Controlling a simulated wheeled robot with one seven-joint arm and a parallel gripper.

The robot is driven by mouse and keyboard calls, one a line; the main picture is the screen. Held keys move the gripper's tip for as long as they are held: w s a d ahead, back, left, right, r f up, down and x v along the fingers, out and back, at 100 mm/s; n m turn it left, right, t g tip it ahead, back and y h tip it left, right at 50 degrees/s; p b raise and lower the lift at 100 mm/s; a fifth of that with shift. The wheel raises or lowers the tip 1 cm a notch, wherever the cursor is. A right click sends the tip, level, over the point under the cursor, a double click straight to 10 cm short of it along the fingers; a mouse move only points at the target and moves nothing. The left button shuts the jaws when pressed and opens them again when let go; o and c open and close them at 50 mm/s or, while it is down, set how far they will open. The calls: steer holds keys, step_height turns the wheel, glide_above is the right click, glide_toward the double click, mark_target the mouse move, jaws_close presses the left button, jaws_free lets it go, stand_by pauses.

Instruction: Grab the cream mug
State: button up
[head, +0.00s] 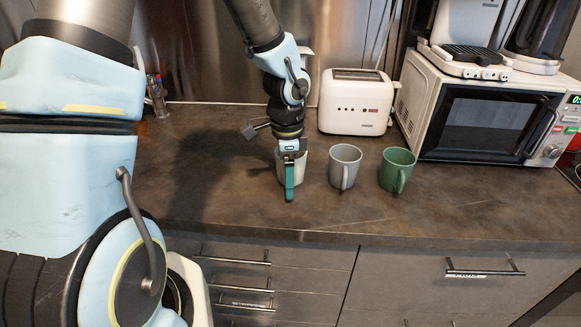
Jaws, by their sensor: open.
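The cream mug (299,171) stands on the dark countertop, the leftmost of three mugs in a row. My gripper (289,188) points down at it from above, and a teal finger hangs in front of the mug's near side. The gripper covers much of the mug, so its handle is hidden. The second finger is hidden too, and I cannot tell whether any finger touches the mug. The gripper is open.
A grey mug (345,167) and a green mug (397,170) stand to the right. A white toaster (355,103) is behind them. A microwave (478,118) with appliances on top stands at the right. The countertop (215,190) is clear to the left. Drawers are below its front edge.

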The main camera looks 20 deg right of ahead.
jaws_close()
stand_by(0.5)
stand_by(0.3)
